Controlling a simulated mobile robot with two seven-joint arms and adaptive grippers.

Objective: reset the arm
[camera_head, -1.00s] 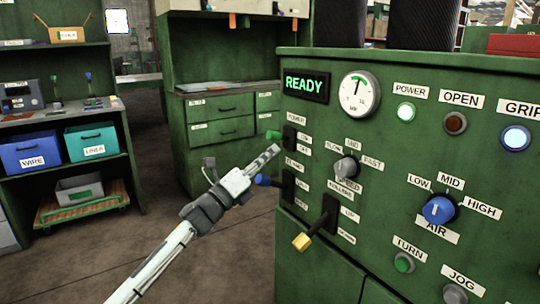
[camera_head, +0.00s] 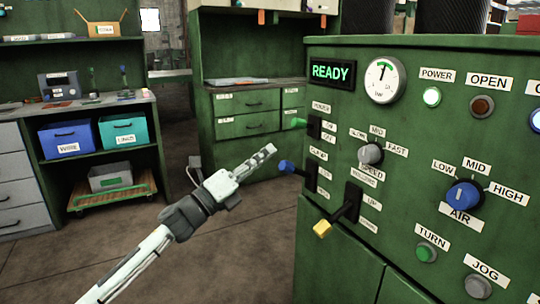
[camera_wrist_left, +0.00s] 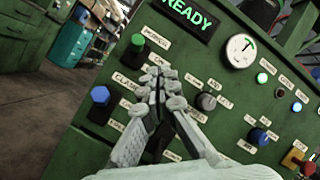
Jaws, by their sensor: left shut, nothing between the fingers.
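My left arm comes in from the lower left in the head view, and its gripper (camera_head: 262,155) is shut and empty. It hangs in the air to the left of the green control panel (camera_head: 400,130), close to the blue-tipped lever (camera_head: 286,167) and below the green-tipped power lever (camera_head: 299,123). In the left wrist view the closed fingers (camera_wrist_left: 155,85) show in front of the panel, between the blue knob (camera_wrist_left: 100,94) and the speed knob (camera_wrist_left: 206,101). I cannot tell any contact with the panel. My right gripper is in neither view.
The panel carries a lit READY display (camera_head: 332,73), a gauge (camera_head: 384,80), a yellow-tipped lever (camera_head: 323,228) and a blue air knob (camera_head: 463,195). A shelf with a blue bin (camera_head: 68,139) and a teal bin (camera_head: 124,129) stands at the left. The floor between is clear.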

